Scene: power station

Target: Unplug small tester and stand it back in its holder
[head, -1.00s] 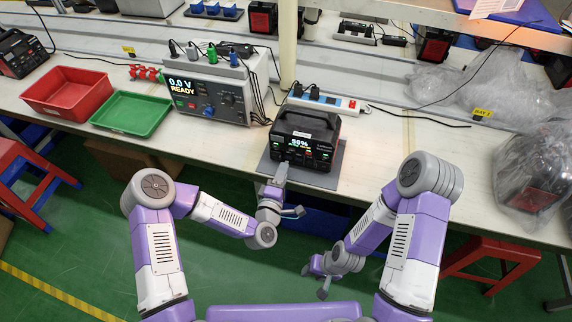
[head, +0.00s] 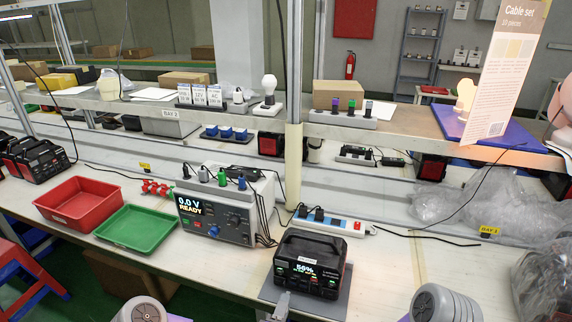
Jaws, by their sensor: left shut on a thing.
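The black power station (head: 312,262) stands on a grey mat (head: 350,280) near the front edge of the bench, its screen reading 56%. My left gripper (head: 283,302) is at its front lower left, at the bottom edge of the view. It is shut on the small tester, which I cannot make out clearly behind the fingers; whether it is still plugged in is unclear. On the shelf, a dark rack (head: 205,106) holds white labelled units, and a grey rack (head: 343,117) holds purple, green and dark pieces. I cannot tell which is the tester's holder. My right gripper is out of view.
A bench meter (head: 215,215) reading 0.0 V READY stands left of the power station. A power strip (head: 330,222) lies behind it. Red (head: 80,203) and green (head: 137,228) trays are at left. Plastic-wrapped items (head: 490,205) crowd the right; bench right of the mat is clear.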

